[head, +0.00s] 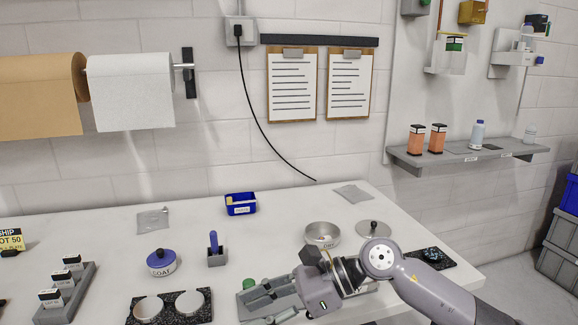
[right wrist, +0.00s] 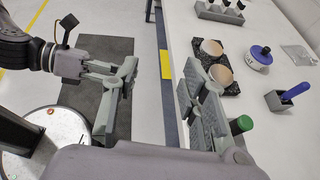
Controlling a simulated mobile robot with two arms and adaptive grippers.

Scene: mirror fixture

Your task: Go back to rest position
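My right gripper (head: 268,301) reaches in from the right in the head view, low over the front of the white table. In the right wrist view its two fingers (right wrist: 158,80) stand wide apart with nothing held between them. My left gripper (right wrist: 108,70) shows at the left of the right wrist view, over the floor in front of the table. Its finger gap is unclear. The left arm is not in the head view.
The table holds a green-capped item (head: 249,284), a metal bowl (head: 322,240), a lid (head: 374,229), a blue bin (head: 241,209), a blue-handled tool (head: 214,243), a blue-lidded jar (head: 161,266) and a black cup stand (head: 205,315). The table's back middle is mostly clear.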

